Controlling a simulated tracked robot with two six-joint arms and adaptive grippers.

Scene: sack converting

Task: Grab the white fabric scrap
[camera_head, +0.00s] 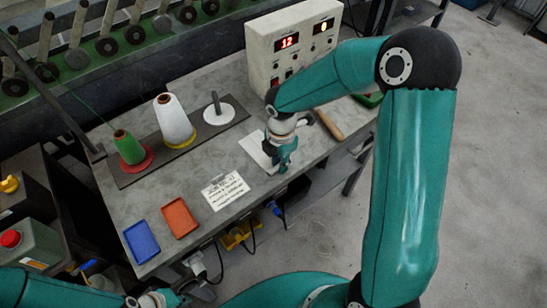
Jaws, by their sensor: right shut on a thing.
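The white fabric scrap (256,149) lies on the grey worktable, right of its middle and in front of the control box. My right gripper (280,166) points down at the scrap's right side and is shut on it. The fingers and wrist hide that part of the scrap, so the pinch itself is hard to see. My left gripper (168,299) is at the bottom edge, in front of and below the table. It is small and partly cut off, and its jaws do not show clearly.
On the worktable (185,178) stand a green cone (129,147), a white cone (174,121) and an empty spindle (217,109). A blue tray (141,242), an orange tray (179,218) and a printed sheet (225,190) lie in front. A control box (292,45) stands behind.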

